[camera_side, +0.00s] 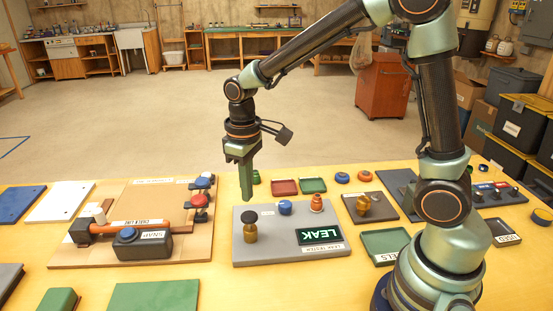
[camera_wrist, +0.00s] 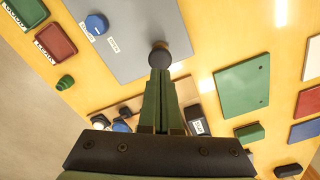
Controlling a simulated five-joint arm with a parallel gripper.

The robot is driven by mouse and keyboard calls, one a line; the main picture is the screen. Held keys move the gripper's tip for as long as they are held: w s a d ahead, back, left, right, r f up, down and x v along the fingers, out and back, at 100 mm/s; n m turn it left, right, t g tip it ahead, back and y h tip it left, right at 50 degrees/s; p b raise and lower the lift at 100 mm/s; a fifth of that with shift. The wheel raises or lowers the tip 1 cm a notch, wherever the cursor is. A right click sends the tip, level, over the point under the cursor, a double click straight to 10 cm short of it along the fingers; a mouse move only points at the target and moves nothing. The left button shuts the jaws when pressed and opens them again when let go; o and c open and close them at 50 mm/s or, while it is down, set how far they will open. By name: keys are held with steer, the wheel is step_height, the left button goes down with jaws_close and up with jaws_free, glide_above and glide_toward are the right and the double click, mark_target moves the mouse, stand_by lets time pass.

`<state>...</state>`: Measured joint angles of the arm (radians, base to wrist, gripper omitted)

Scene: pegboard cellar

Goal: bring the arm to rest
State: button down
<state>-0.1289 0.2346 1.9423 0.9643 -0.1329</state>
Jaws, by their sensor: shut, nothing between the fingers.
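My gripper (camera_side: 246,190) points down over the left back part of the leak tester (camera_side: 285,258), a grey plate with a green "LEAK" display (camera_side: 318,236). Its fingers are shut and empty, above the plate. In the wrist view the fingers (camera_wrist: 161,100) are together, and the dark round top of the brass fitting (camera_wrist: 159,55) shows just beyond the tips. In the side view that brass fitting (camera_side: 250,231) with its black cap stands upright on the plate, apart from the gripper. A blue knob (camera_side: 285,208) and an orange-brown fitting (camera_side: 316,203) also stand on the plate.
To the left is a wooden board (camera_side: 70,258) with an orange pipe, a red knob (camera_side: 200,201) and a black "SNAP" box (camera_side: 142,246). Red (camera_side: 285,187) and green (camera_side: 313,185) trays lie behind the tester. A green tray (camera_side: 385,246) is at right. The air around my gripper is clear.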

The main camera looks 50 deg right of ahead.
steer(key=shift+r, duration=0.1)
steer(key=s+d+r+m+t, duration=0.3)
steer(key=s+d+r+t, duration=0.2)
steer(key=s+r, duration=0.4)
steer(key=shift+s+r+t, duration=0.3)
steer(key=shift+s+r, duration=0.05)
steer(key=shift+r, duration=0.4)
steer(key=c, duration=1.5)
jaws_free()
steer(key=shift+c, duration=0.2)
stand_by(0.3)
